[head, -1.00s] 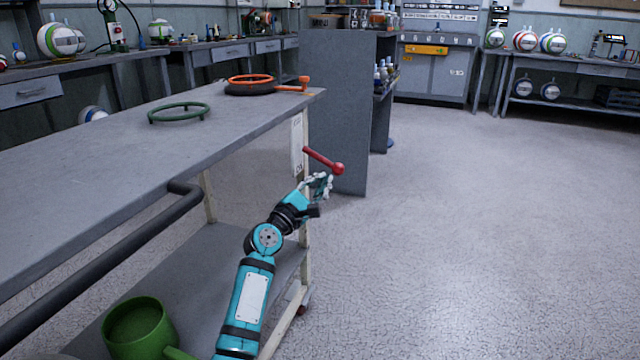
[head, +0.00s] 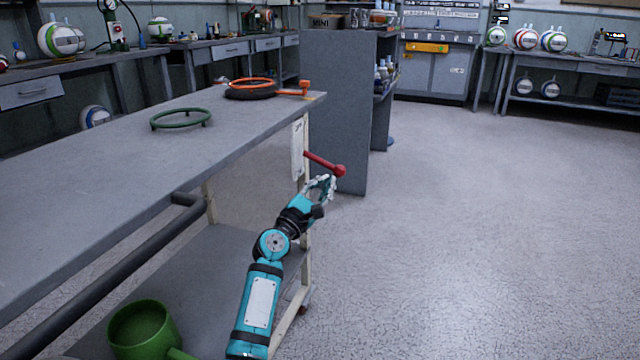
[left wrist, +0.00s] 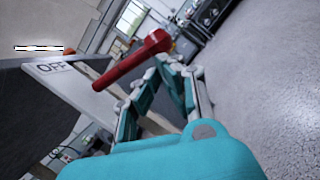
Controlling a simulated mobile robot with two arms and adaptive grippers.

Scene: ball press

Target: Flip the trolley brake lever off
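The red brake lever (head: 322,163) sticks out to the right from a pale plate (head: 297,150) on the trolley's end post, its round knob at the outer end. My left gripper (head: 326,186) is just below the knob, its fingers apart and empty. In the left wrist view the lever (left wrist: 133,62) crosses beyond the fingertips of the left gripper (left wrist: 150,78); I cannot tell whether they touch. The plate (left wrist: 72,84) there carries the word OFF. The trolley (head: 110,180) has a grey top and lower shelf. My right gripper is not in view.
A green ring (head: 181,124) and an orange ring-shaped part (head: 252,83) lie on the trolley top. A green mug-like container (head: 143,330) stands on the lower shelf. A grey cabinet (head: 335,100) stands behind the lever. The floor (head: 480,240) to the right is clear.

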